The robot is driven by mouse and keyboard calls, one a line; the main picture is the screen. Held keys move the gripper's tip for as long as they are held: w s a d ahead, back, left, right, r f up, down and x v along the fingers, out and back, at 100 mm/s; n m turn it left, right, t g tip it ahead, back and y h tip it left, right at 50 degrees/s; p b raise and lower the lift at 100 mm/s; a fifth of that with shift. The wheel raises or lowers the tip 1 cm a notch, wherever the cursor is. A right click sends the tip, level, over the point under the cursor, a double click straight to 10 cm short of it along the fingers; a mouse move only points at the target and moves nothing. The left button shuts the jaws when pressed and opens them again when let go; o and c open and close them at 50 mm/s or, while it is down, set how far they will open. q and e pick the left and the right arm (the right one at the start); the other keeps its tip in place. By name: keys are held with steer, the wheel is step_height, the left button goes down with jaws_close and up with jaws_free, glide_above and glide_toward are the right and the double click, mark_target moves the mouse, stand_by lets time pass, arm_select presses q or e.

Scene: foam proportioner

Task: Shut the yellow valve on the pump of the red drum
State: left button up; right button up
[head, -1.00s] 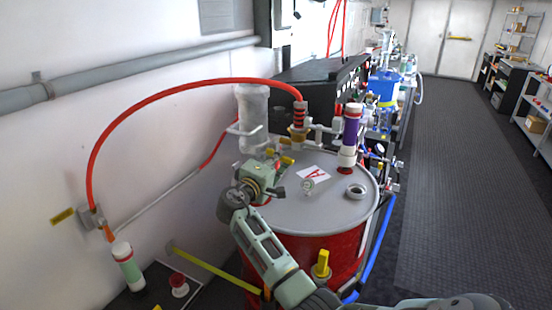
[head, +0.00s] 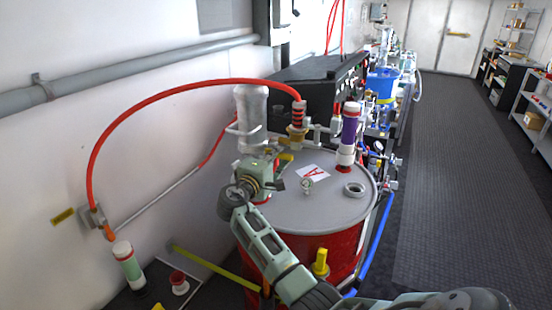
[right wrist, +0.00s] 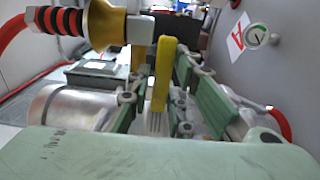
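The red drum (head: 330,255) has a grey lid (head: 312,205), and its pump (head: 252,118) rises at the lid's back left. A yellow valve handle (head: 285,158) shows on the pump just beyond my right gripper (head: 274,168). In the right wrist view the yellow handle (right wrist: 163,75) stands upright between the green fingers of my right gripper (right wrist: 165,95). The fingers are apart, and I cannot tell whether either touches the handle. The valve body is mostly hidden by the gripper. My left gripper is not in view.
A red hose (head: 180,88) arches from the pump to the wall fitting. A purple-and-white cylinder (head: 350,128) stands at the lid's right back. Another yellow handle (head: 320,262) is on the drum's front. The floor (head: 465,190) at right is clear.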

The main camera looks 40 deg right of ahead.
steer(key=shift+o, duration=0.2)
steer(key=shift+d, duration=0.1)
steer(key=v, duration=1.2)
steer(key=shift+f, duration=0.15)
